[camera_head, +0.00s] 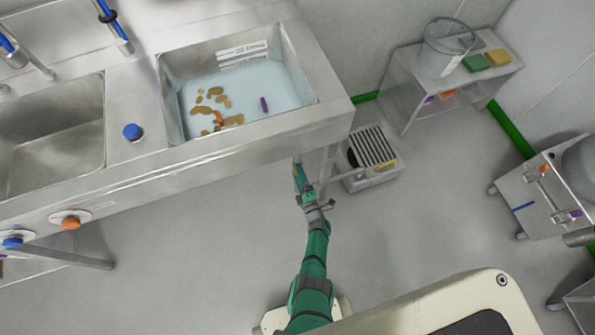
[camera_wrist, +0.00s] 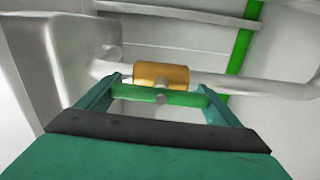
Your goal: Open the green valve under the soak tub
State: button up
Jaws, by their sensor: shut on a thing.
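The soak tub (camera_head: 283,108) is the right-hand steel basin in the head view, with water, brown pieces and a purple item in it. In the wrist view, the green valve handle (camera_wrist: 185,99) is a bar lying crosswise, roughly parallel to the pipe in this view. It sits just in front of the brass-coloured valve body (camera_wrist: 160,75). My gripper (camera_wrist: 160,92) has a finger at each end of the handle and is shut on it. In the head view my arm reaches beneath the counter's front edge, and the valve is hidden there.
A pale pipe (camera_wrist: 265,88) runs right from the valve. A slatted floor drain box (camera_head: 372,172) stands right of my arm. A steel side table (camera_head: 405,75) with a clear bucket (camera_head: 446,48) stands behind it. A wheeled cart (camera_head: 535,200) is at right. Open floor lies between.

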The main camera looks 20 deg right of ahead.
jog(key=shift+n, duration=0.3)
dwell(0.4)
jog(key=o, duration=0.9)
jog(key=shift+s, duration=0.1)
jog(key=s, duration=1)
jog(key=shift+s+d, duration=0.15)
jog(key=shift+s, duration=0.1)
jog(key=shift+d, duration=0.1)
